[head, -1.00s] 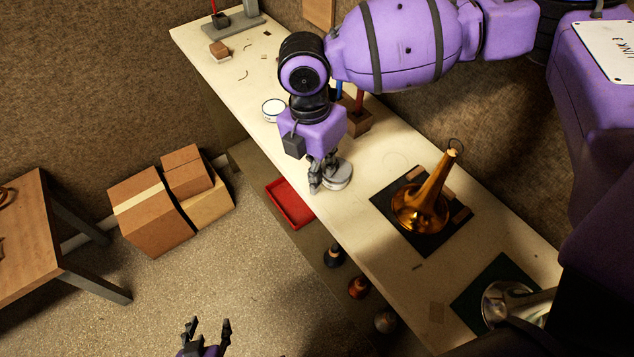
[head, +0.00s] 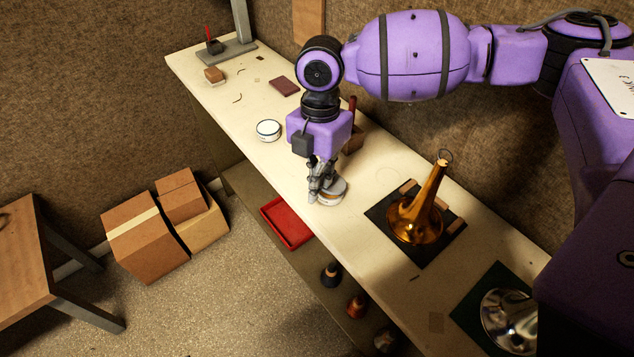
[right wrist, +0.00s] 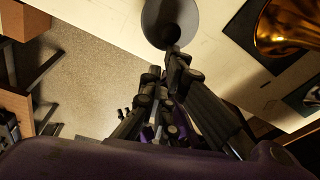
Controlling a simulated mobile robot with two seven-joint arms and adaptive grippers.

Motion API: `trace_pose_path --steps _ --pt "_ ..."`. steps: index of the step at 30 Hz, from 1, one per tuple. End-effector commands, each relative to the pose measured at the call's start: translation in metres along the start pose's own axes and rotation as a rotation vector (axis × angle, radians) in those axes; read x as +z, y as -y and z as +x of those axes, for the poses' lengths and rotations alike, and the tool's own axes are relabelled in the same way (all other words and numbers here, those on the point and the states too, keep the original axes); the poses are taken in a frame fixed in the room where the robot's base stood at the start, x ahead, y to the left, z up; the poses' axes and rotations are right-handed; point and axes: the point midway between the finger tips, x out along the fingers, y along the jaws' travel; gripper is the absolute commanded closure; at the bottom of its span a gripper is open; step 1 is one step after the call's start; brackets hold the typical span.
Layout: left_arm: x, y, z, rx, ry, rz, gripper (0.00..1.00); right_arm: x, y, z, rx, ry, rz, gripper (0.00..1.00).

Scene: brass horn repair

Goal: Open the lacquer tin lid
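A round tin with a grey lid (head: 334,188) stands near the front edge of the bench. In the right wrist view its grey lid (right wrist: 165,15) shows from above, with a small round tab at the near rim. My right gripper (head: 318,194) is at the tin's left side and partly covers it. In the right wrist view its fingertips (right wrist: 164,64) are close together by the tab; whether they grip it is unclear.
A white-topped tin (head: 268,130) stands farther back on the bench (head: 225,105). A brass horn bell (head: 415,220) rests on a dark mat to the right, with a silver bell (head: 508,318) nearer. A red tray (head: 287,222) and several bottles sit below the bench edge.

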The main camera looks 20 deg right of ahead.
Motion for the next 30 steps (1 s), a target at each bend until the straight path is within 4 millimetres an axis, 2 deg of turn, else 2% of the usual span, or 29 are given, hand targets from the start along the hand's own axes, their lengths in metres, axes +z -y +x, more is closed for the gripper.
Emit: trace_pose_path --steps 30 --pt "0.006 0.003 0.0 -0.002 0.008 0.008 0.55 0.014 -0.004 -0.006 0.02 -0.057 -0.004 1.0"
